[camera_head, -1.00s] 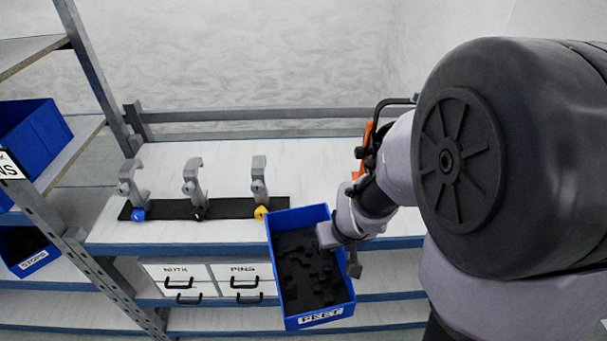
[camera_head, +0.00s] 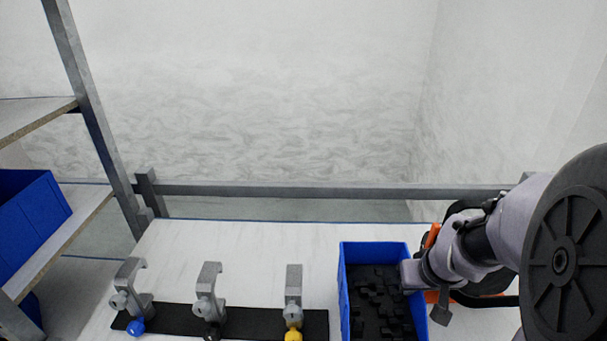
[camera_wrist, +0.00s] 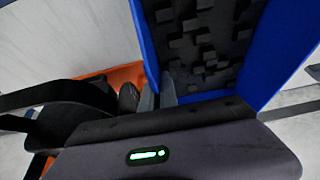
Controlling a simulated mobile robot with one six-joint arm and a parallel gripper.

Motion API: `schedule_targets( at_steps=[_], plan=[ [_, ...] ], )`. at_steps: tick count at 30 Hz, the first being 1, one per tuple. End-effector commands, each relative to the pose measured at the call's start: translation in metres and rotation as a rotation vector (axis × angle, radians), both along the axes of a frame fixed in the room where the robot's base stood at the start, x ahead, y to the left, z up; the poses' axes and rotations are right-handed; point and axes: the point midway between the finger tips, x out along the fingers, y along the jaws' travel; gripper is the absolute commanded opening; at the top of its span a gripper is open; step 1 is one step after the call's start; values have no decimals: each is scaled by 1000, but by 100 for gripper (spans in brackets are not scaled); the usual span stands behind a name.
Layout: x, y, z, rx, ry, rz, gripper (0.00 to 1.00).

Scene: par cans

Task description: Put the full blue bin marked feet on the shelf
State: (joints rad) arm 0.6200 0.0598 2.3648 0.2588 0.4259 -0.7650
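The blue bin (camera_head: 374,250) is full of small dark blocks and is at the bottom of the head view, its near end cut off. Its label is out of sight now. My gripper (camera_head: 412,276) is at the bin's right wall and appears shut on it. In the wrist view, the fingers (camera_wrist: 158,95) straddle the edge of the bin (camera_wrist: 287,48), and dark blocks show inside. The shelf rack (camera_head: 85,90) stands at the left, with one board (camera_head: 35,118) high up and another (camera_head: 75,225) below.
A blue bin (camera_head: 28,218) sits on the lower visible board; the upper board's visible part looks bare. Three grey clamps stand on a black strip (camera_head: 175,322) on the white bench (camera_head: 250,240), left of the held bin. A grey rail (camera_head: 320,190) runs behind.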

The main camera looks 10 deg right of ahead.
Motion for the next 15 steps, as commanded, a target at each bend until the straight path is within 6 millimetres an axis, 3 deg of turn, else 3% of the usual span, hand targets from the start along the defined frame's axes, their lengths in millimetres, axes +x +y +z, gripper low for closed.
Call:
schedule_targets(
  at_steps=[3, 6, 15],
  plan=[
    [34, -11, -4, -2, -1, 4, 0],
    [56, -18, -6, -1, -1, 1, 0],
    [85, -28, -8, -2, -1, 1, 0]
  ],
)
